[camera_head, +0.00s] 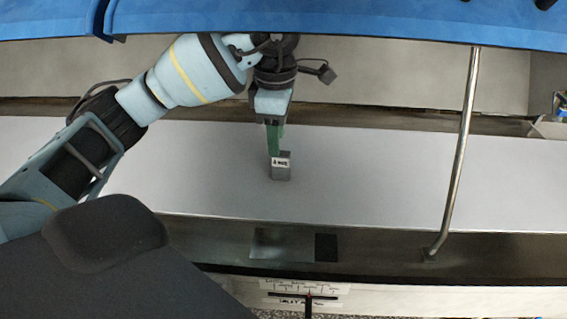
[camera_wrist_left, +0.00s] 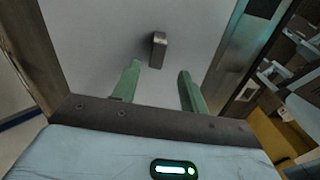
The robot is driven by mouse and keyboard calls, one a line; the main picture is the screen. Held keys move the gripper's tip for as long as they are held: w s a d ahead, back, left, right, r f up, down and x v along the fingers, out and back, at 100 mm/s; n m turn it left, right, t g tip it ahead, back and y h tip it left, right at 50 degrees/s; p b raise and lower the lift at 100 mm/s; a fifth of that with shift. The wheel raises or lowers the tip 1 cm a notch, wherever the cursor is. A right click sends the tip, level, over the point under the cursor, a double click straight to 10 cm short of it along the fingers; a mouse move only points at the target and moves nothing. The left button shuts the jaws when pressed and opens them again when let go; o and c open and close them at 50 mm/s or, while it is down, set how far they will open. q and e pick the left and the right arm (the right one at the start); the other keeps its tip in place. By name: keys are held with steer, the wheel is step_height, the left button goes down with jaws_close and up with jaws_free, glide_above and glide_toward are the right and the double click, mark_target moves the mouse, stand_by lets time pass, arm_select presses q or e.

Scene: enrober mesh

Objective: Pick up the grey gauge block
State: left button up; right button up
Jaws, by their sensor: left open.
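The grey gauge block (camera_head: 281,172) stands on the light grey belt surface (camera_head: 380,180) near the middle of the head view. A white label with dark marks shows on its upper part. My left gripper (camera_head: 274,152) comes down from above, just behind the block in the head view. In the left wrist view the block (camera_wrist_left: 158,50) lies beyond the green fingertips of my left gripper (camera_wrist_left: 158,70), between their lines and apart from them. The fingers are spread wide with nothing between them. My right gripper is in neither view.
A bent metal rail (camera_head: 461,150) rises at the right, in front of the belt. A blue cover (camera_head: 340,22) spans the top. A metal ledge with a dark square (camera_head: 326,247) runs along the front. The belt is clear on both sides of the block.

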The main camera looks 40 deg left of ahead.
mark_target(281, 153)
arm_select(q)
step_height(281, 153, down, 2)
steer(key=shift+d+f, duration=0.1)
steer(key=shift+w+d+f, duration=0.1)
steer(key=shift+w+f, duration=0.1)
steer(key=shift+f, duration=1.1)
steer(key=shift+w+f, duration=0.2)
steer(key=shift+f, duration=1.1)
jaws_close()
